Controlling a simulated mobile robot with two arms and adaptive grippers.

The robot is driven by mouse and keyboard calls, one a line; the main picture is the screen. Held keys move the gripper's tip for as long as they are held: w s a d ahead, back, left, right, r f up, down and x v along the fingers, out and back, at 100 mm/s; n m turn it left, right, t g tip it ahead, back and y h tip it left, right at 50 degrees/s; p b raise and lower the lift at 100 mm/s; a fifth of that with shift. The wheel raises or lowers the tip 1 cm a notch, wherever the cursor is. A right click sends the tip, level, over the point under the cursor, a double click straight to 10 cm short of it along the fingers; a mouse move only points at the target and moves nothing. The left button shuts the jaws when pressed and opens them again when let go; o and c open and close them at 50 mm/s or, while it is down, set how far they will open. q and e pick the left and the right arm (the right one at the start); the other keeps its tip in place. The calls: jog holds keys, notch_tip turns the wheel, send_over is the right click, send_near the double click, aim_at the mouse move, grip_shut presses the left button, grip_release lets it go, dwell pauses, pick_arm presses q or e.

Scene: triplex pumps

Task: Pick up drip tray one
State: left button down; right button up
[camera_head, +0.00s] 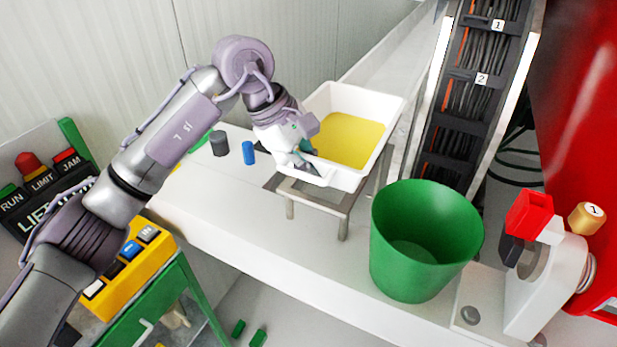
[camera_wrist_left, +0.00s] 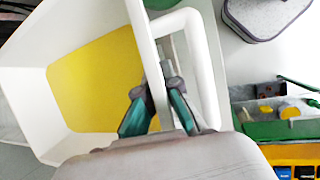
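The drip tray (camera_head: 390,104) is a white rectangular tub with a yellow inside. It sits level at a small metal stand (camera_head: 343,222) on the white ledge. No number shows on it. My left gripper (camera_head: 305,160) is at the tray's near left end. In the left wrist view, its teal fingers (camera_wrist_left: 158,100) lie on both sides of the tray's white rim bar (camera_wrist_left: 143,40) and lean in on it. They look shut on the bar, though the contact is partly hidden. My right gripper is not in view.
A green bucket (camera_head: 415,272) stands right of the stand. A grey cylinder (camera_head: 219,143) and a blue cylinder (camera_head: 249,153) stand left of the tray. A cable channel (camera_head: 470,100) rises behind at right. A yellow button box (camera_head: 130,262) is at front left.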

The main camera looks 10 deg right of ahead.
aim_at(318, 201)
pick_arm(q)
jog(key=shift+w+a+f, duration=0.15)
jog(key=shift+a+f, duration=0.1)
jog(key=shift+f, duration=0.05)
notch_tip(318, 201, down, 3)
jog(key=shift+f+p, duration=0.1)
jog(key=shift+p, duration=0.95)
jog(key=shift+f, duration=0.25)
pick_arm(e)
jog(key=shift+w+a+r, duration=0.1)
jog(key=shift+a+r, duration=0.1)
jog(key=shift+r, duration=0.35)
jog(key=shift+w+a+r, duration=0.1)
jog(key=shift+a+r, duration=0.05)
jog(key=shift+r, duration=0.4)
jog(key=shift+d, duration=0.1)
pick_arm(q)
jog(key=shift+f+b, duration=0.2)
jog(key=shift+b, duration=0.1)
jog(key=c, duration=1.3)
grip_release()
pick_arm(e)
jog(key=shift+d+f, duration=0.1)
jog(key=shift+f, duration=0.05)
